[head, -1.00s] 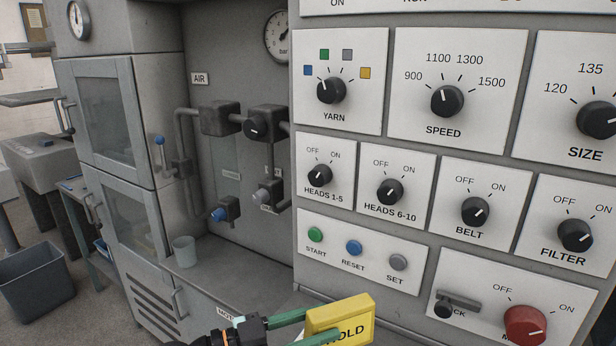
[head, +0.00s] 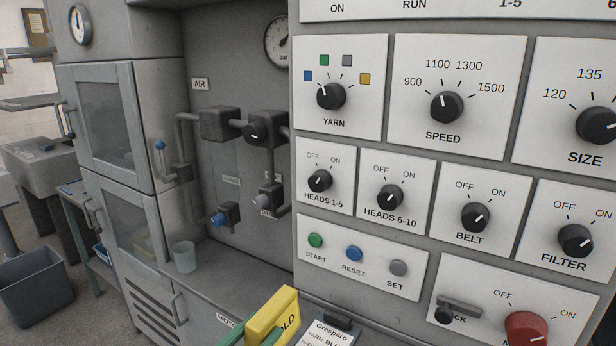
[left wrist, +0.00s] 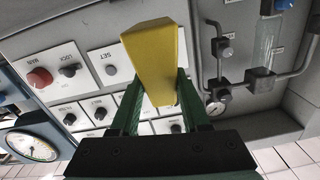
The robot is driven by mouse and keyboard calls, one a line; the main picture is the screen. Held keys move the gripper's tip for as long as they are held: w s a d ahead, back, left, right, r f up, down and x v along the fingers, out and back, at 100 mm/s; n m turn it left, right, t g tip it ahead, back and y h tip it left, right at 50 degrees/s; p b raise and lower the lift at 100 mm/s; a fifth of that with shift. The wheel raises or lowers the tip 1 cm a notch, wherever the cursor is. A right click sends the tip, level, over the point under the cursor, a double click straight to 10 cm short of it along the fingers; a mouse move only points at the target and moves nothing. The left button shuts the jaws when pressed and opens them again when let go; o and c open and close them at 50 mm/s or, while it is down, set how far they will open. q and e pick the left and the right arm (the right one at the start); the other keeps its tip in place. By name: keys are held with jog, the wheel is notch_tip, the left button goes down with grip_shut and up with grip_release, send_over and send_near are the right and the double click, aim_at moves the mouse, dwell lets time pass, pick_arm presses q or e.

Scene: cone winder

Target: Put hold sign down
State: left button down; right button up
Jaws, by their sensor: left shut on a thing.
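The yellow hold sign (head: 269,318) is at the bottom of the head view, with only the end of its lettering showing. My left gripper (head: 262,337) is shut on it, its green fingers on either side. The left wrist view shows the sign (left wrist: 153,58) between the two green fingers of the left gripper (left wrist: 154,88). The sign is held in front of the machine, over or near the grey ledge (head: 222,287); whether it touches anything cannot be told. My right gripper is not in view.
The control panel (head: 440,150) with knobs and buttons rises at the right. A clipboard card (head: 328,333) lies just right of the sign. A clear cup (head: 184,257) stands on the ledge at the left, below the valves (head: 228,215). The ledge between cup and sign looks clear.

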pick_arm(q)
jog(key=s+a+f+n+t+y, duration=0.1)
jog(key=s+a+n+y, duration=0.1)
jog(key=a, duration=0.4)
jog(key=s+a+f+n+t+y, duration=0.1)
jog(key=s+a+n+y, duration=0.2)
jog(key=y, duration=0.4)
jog(key=a+n, duration=0.1)
jog(key=a, duration=0.1)
jog(key=shift+a+f, duration=0.3)
jog(key=shift+a, duration=0.1)
jog(key=w+r, duration=0.5)
jog(key=r, duration=0.6)
jog(key=shift+w, duration=0.25)
